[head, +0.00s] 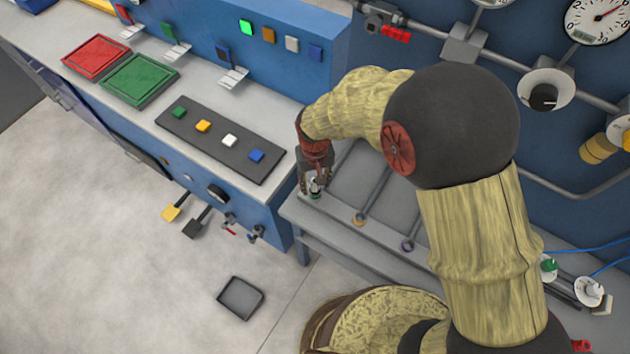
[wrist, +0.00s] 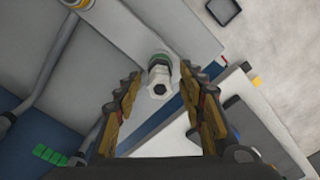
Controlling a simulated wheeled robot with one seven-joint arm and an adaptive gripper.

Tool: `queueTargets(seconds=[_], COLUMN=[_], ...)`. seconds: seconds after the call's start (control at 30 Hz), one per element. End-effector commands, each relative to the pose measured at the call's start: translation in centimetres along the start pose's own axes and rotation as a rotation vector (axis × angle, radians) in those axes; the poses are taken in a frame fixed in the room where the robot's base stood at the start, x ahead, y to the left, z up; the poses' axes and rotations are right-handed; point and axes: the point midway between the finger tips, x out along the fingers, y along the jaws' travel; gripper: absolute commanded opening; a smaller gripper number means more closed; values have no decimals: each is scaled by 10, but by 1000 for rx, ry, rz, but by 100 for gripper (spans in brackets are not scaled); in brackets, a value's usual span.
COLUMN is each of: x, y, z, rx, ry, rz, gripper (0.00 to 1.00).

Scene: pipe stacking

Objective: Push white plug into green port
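In the wrist view a white plug (wrist: 159,88) with a hexagonal end lies between the fingers of my gripper (wrist: 161,76). The fingers are spread apart, with a gap on both sides of the plug. A green ring, the green port (wrist: 158,57), shows just beyond the plug and in line with it. I cannot tell how deep the plug sits in it. In the head view my gripper (head: 314,182) points down over the left end of the grey bench, with the green port (head: 316,196) at its tips. The fingers partly hide the plug there.
Pipes on the bench end in an orange ring (head: 360,219) and a purple ring (head: 407,245). A white connector with green (head: 548,267) and another white connector (head: 589,290) lie at right, near blue cables. A blue console with buttons (head: 228,141) stands close at left.

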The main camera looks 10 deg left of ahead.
Motion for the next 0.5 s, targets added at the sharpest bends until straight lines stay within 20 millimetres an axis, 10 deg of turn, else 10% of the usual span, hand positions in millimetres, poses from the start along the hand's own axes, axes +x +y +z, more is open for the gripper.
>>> queueTargets(seconds=[0.5], x=[-66], y=[0], z=[-1], rx=[0], ry=[4], rz=[-1], gripper=[40])
